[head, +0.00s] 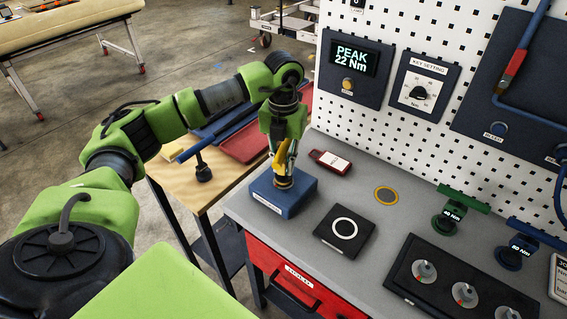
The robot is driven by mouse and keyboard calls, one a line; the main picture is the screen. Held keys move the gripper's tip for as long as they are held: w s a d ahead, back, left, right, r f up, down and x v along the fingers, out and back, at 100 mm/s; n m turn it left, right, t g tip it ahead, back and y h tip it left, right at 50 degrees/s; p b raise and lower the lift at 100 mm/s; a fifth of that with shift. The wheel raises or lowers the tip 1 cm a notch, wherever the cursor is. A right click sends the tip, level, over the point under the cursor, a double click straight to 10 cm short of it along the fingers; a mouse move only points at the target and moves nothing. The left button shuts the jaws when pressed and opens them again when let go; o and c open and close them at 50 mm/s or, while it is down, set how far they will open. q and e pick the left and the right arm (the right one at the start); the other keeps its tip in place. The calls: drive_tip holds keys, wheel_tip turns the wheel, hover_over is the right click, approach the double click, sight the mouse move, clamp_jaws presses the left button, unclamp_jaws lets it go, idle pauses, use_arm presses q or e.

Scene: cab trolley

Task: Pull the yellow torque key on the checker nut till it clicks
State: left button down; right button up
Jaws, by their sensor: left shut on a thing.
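The yellow torque key (279,158) stands over the blue checker block (297,201) at the left end of the grey bench. My left gripper (286,156) points down from above and is shut on the yellow key. The key's lower end meets the round brass-coloured checker nut (283,182) on top of the block. My gripper's fingers hide much of the key, so I cannot tell how far it has turned. The checker display (352,58) reads PEAK 22 Nm. My right gripper is not in view.
A black pad with a white ring (345,229) and a red tag (329,161) lie near the block. Green (455,210) and blue (517,244) 40 Nm and 80 Nm keys stand to the right. A black dial panel (461,283) is at front right. The pegboard (436,131) rises behind.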

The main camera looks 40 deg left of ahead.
sight(284, 146)
use_arm(q)
drive_tip(key=m, duration=0.3)
drive_tip(key=shift+b, duration=0.4)
drive_tip(key=shift+m, duration=1.5)
drive_tip(key=shift+r+p, duration=2.45)
drive_tip(key=shift+r, duration=1.35)
